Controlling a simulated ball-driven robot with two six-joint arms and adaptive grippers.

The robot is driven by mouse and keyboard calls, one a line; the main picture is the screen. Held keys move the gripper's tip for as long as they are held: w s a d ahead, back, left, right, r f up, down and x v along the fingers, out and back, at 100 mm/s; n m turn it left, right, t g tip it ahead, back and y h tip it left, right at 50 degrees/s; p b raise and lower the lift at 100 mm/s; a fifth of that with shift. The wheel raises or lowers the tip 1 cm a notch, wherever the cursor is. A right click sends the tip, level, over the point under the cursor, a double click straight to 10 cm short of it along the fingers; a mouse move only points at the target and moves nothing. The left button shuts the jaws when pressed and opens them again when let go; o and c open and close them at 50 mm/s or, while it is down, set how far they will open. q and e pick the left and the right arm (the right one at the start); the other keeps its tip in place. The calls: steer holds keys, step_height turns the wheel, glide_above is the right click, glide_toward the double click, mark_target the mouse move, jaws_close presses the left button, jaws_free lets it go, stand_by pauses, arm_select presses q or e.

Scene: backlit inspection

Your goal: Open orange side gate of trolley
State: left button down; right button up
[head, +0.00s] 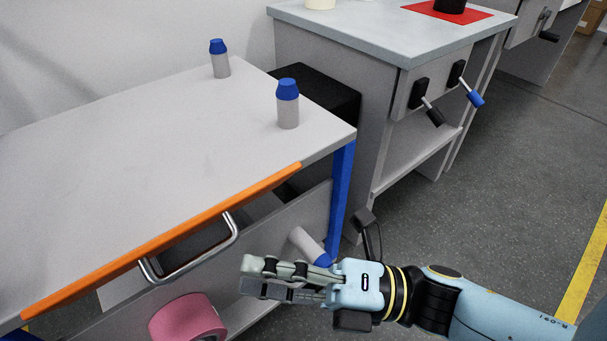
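An orange bar (165,240) runs slantwise along the near edge of a grey-topped unit, which I take to be the trolley (130,150). A silver U-shaped handle (195,262) sticks out just below the bar, with a dark opening behind it. I cannot tell whether the bar and handle belong to one gate. My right gripper (252,277) reaches in from the right, its fingers close together and pointing left, a little right of and below the handle and apart from it. Nothing shows clearly between the fingers. My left gripper is out of view.
Two blue-capped grey bottles (288,108) (220,62) stand on the top. Below the bar are a pink roll (187,318) and another bottle lying tilted (308,245). A blue leg (340,190) and a grey bench (420,40) with levers stand to the right. Open floor (500,190) lies beyond.

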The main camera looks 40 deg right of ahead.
steer(key=shift+v, duration=2.4)
